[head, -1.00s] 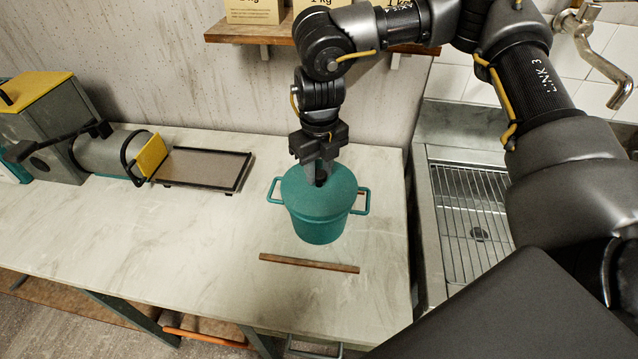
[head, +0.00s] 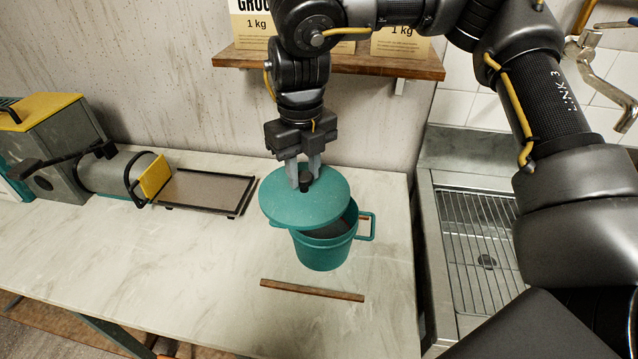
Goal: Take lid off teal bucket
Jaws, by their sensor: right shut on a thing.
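The teal bucket (head: 325,251) stands upright on the pale worktop, with one side handle (head: 367,227) showing on its right. Its round teal lid (head: 290,208) is off the rim, held above and to the left of the bucket. Part of the dark inside of the bucket shows at the right. My right gripper (head: 306,183) is shut on the lid's dark knob, pointing down. The lid hides the bucket's left rim and left handle. My left gripper is not in view.
A wooden stick (head: 312,290) lies in front of the bucket. A grey machine with a yellow plate (head: 156,176) and a dark tray (head: 205,190) stand at the left. A shelf (head: 350,62) with bags is above, and a sink (head: 480,240) is at the right. The worktop's left front is clear.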

